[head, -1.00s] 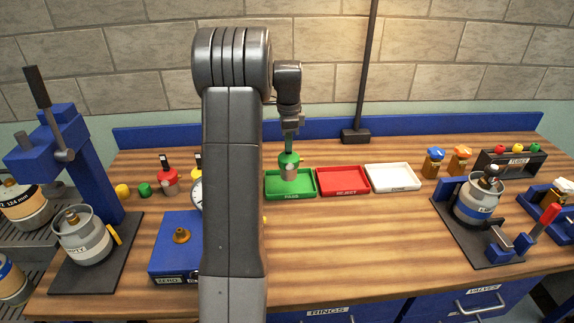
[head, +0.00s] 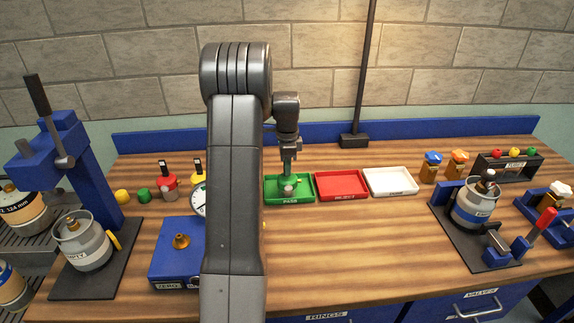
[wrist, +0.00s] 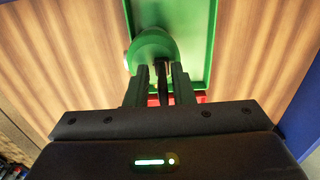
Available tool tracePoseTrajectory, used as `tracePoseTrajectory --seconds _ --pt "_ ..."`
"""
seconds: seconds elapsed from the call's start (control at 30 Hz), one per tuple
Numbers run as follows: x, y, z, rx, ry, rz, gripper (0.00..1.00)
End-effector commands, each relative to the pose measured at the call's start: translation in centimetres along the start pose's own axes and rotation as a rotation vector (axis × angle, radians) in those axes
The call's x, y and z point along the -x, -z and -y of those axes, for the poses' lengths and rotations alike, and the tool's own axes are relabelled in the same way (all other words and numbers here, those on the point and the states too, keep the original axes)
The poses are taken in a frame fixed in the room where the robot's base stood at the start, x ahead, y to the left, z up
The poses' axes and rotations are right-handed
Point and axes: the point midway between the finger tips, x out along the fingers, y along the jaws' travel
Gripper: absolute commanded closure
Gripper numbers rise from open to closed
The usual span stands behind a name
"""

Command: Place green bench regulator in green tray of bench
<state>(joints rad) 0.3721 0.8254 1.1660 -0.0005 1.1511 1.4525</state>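The green bench regulator (head: 288,189) is low inside the green tray (head: 271,200), with its grey lower part showing in the head view. I cannot tell whether it touches the tray floor. My gripper (head: 289,172) points down over the tray, with its fingers around the regulator. In the wrist view, the regulator's rounded green top (wrist: 152,45) shows just beyond my fingertips (wrist: 160,75), and a dark part of it lies between the fingers. The green tray (wrist: 211,40) is below it. Exact finger contact is hard to see.
A red tray (head: 342,197) and a white tray (head: 390,193) stand to the right of the green one. Red (head: 168,187) and yellow-topped regulators stand to the left, near a dial and a blue box (head: 176,265). The front middle of the bench is clear.

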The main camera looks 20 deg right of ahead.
Motion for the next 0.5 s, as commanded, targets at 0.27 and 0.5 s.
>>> tracePoseTrajectory --seconds 0.27,0.5 --pt "0.1 0.0 0.0 0.0 0.0 0.0 0.71" --pt "2.1 0.0 0.1 0.0 0.005 -0.001 0.71"
